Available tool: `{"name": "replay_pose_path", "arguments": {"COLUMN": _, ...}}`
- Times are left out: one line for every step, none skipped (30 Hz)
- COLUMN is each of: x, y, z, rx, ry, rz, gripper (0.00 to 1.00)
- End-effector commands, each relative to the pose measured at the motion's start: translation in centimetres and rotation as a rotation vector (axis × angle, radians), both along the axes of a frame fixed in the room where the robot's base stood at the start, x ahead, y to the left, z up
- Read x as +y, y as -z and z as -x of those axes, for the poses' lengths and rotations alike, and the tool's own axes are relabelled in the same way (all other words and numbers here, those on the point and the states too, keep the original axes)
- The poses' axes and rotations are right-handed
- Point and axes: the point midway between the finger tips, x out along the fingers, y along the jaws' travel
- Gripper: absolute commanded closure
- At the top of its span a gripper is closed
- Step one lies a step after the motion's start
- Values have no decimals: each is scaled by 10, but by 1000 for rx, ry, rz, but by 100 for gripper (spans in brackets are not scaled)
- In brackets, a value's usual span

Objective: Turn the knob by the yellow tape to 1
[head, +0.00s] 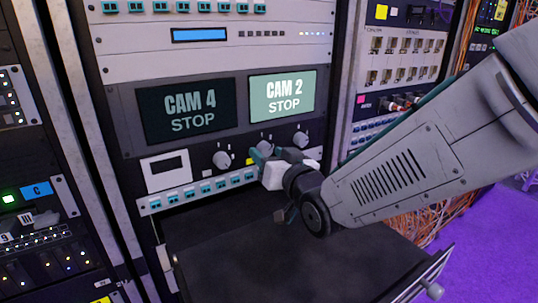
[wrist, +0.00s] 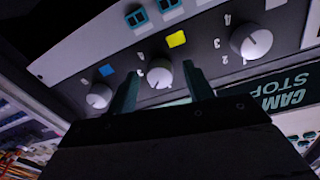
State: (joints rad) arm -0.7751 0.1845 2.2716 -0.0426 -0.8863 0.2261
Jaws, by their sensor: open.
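The knob by the yellow tape is a pale round knob (wrist: 159,74), the middle of three in the wrist view. The yellow tape (wrist: 176,39) sits just above it there; the tape also shows in the head view (head: 251,161). My gripper (wrist: 160,68) is open, with one teal finger on each side of this knob and small gaps visible in the wrist view. In the head view my gripper (head: 260,153) is at the panel and largely hides the knob. The knob's exact setting cannot be read; a "3" shows close to it.
Similar knobs flank it: one (head: 222,160) to the left and one (head: 300,139) to the right in the head view. Blue tape (wrist: 106,70) is by one of them. A row of teal connectors (head: 205,186) and an open dark drawer (head: 300,255) lie below.

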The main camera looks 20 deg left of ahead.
Motion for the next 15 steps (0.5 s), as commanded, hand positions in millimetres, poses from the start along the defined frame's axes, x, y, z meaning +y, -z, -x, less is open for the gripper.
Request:
{"name": "replay_pose_path", "arguments": {"x": 2, "y": 0, "z": -2, "rx": 0, "ry": 0, "rz": 0, "gripper": 49}}
{"name": "replay_pose_path", "arguments": {"x": 2, "y": 0, "z": -2, "rx": 0, "ry": 0, "rz": 0, "gripper": 49}}
{"name": "replay_pose_path", "arguments": {"x": 2, "y": 0, "z": -2, "rx": 0, "ry": 0, "rz": 0, "gripper": 49}}
{"name": "replay_pose_path", "arguments": {"x": 2, "y": 0, "z": -2, "rx": 0, "ry": 0, "rz": 0, "gripper": 49}}
{"name": "replay_pose_path", "arguments": {"x": 2, "y": 0, "z": -2, "rx": 0, "ry": 0, "rz": 0, "gripper": 49}}
{"name": "replay_pose_path", "arguments": {"x": 2, "y": 0, "z": -2, "rx": 0, "ry": 0, "rz": 0, "gripper": 49}}
{"name": "replay_pose_path", "arguments": {"x": 2, "y": 0, "z": -2, "rx": 0, "ry": 0, "rz": 0, "gripper": 49}}
{"name": "replay_pose_path", "arguments": {"x": 2, "y": 0, "z": -2, "rx": 0, "ry": 0, "rz": 0, "gripper": 49}}
{"name": "replay_pose_path", "arguments": {"x": 2, "y": 0, "z": -2, "rx": 0, "ry": 0, "rz": 0, "gripper": 54}}
{"name": "replay_pose_path", "arguments": {"x": 2, "y": 0, "z": -2, "rx": 0, "ry": 0, "rz": 0, "gripper": 63}}
{"name": "replay_pose_path", "arguments": {"x": 2, "y": 0, "z": -2, "rx": 1, "ry": 0, "rz": 1, "gripper": 71}}
{"name": "replay_pose_path", "arguments": {"x": 2, "y": 0, "z": -2, "rx": 0, "ry": 0, "rz": 0, "gripper": 82}}
{"name": "replay_pose_path", "arguments": {"x": 2, "y": 0, "z": -2, "rx": 0, "ry": 0, "rz": 0, "gripper": 90}}
{"name": "replay_pose_path", "arguments": {"x": 2, "y": 0, "z": -2, "rx": 1, "ry": 0, "rz": 1, "gripper": 94}}
{"name": "replay_pose_path", "arguments": {"x": 2, "y": 0, "z": -2, "rx": 1, "ry": 0, "rz": 1, "gripper": 94}}
